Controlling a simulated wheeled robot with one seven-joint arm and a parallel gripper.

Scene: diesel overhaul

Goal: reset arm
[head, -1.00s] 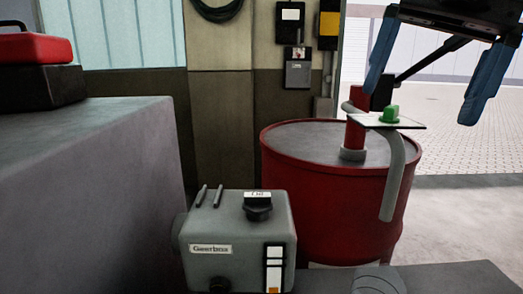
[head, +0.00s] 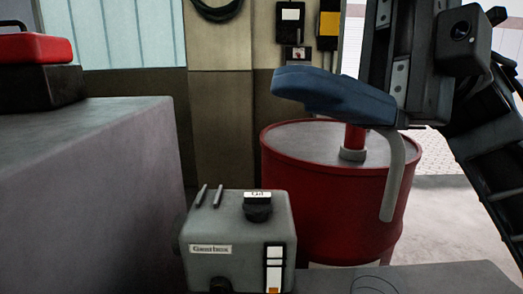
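My gripper (head: 335,95) is at the upper right of the head view. It is turned sideways, and its blue finger points left above the red drum. Only one finger shows clearly, so I cannot tell how far apart the fingers are. No held object shows in it. My arm and its camera fill the right side of the view.
A red drum (head: 315,205) with a pump and grey spout (head: 393,180) stands behind the grey gearbox (head: 238,240) with its black oil cap (head: 257,208). A large grey block (head: 90,190) at left carries a red case (head: 35,47). Wall boxes hang behind.

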